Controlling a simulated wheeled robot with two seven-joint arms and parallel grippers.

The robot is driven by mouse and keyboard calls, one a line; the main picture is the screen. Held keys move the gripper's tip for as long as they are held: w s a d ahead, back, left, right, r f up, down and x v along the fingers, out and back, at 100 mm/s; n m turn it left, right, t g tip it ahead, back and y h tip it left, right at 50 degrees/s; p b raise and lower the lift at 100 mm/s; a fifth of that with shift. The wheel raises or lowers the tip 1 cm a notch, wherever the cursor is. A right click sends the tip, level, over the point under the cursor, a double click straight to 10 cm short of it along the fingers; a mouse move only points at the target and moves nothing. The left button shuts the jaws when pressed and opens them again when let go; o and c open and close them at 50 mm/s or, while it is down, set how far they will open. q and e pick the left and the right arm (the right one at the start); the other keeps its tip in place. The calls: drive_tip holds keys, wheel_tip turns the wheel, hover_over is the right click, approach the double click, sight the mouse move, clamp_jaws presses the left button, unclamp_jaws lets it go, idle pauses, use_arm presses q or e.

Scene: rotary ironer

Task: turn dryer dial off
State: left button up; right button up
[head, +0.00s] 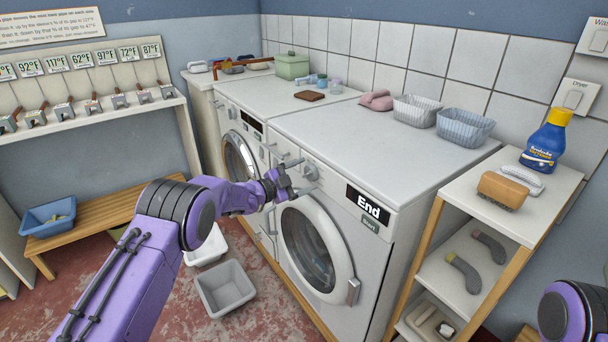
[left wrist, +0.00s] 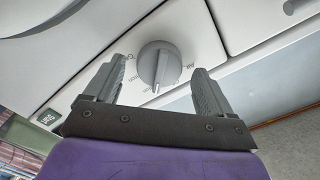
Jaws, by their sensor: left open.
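The front white machine (head: 340,150) has a round door, a display (head: 367,206) reading "End" and a Start button (head: 370,224). Its grey round dial (head: 310,171) sits on the front panel, partly hidden by my gripper. In the left wrist view the dial (left wrist: 157,64) shows clearly, its ridge pointing down in the picture; the small marks around it are hard to read. My left gripper (head: 303,177) is open in front of the dial. In the left wrist view its fingers (left wrist: 159,72) stand on either side of the dial, with visible gaps. Contact is not visible.
A second machine (head: 240,120) stands behind. A shelf unit (head: 535,205) with a blue bottle (head: 547,140) and brush (head: 502,190) stands at right. Baskets (head: 462,127) sit on the machine top. A grey tub (head: 224,287) is on the floor. Wall switches (head: 576,95) are labelled.

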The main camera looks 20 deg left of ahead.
use_arm(q)
drive_tip(key=shift+w+d, duration=0.25)
drive_tip(key=shift+w, duration=0.05)
drive_tip(key=c, duration=1.1)
drive_tip(key=shift+o, duration=0.2)
drive_tip(key=shift+n, duration=0.3)
drive_tip(key=n, duration=0.3)
drive_tip(key=shift+n, duration=0.4)
drive_tip(key=shift+f+n, duration=0.1)
drive_tip(key=shift+n, duration=2.1)
